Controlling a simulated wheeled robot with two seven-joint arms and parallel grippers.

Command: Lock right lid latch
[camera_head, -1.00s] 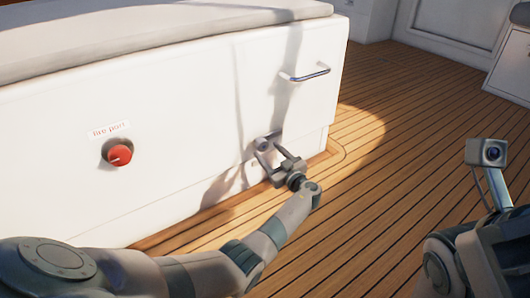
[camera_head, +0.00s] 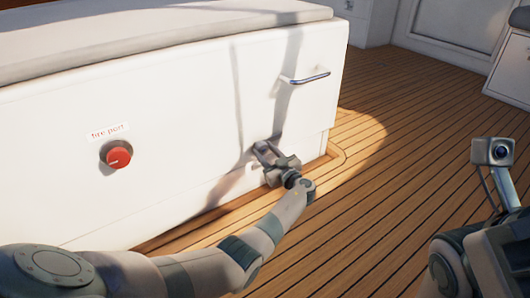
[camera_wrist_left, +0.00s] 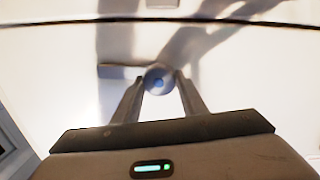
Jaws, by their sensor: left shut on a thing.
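The lid latch (camera_wrist_left: 158,78) is a round grey piece with a blue centre on the white panel in the left wrist view. A short grey tab (camera_wrist_left: 118,71) sticks out to its left. My left gripper (camera_wrist_left: 158,90) is shut on the latch, with one finger on each side of the round piece. In the head view my left gripper (camera_head: 262,150) is against the lower right part of the white panel (camera_head: 190,110) and hides most of the latch. My right gripper is not in view; only part of my right arm shows at the right edge.
A metal handle (camera_head: 305,77) sits on the panel above the gripper. A red knob (camera_head: 117,156) under a "fire port" label (camera_head: 108,131) is on the left. The wooden deck (camera_head: 400,170) to the right is open.

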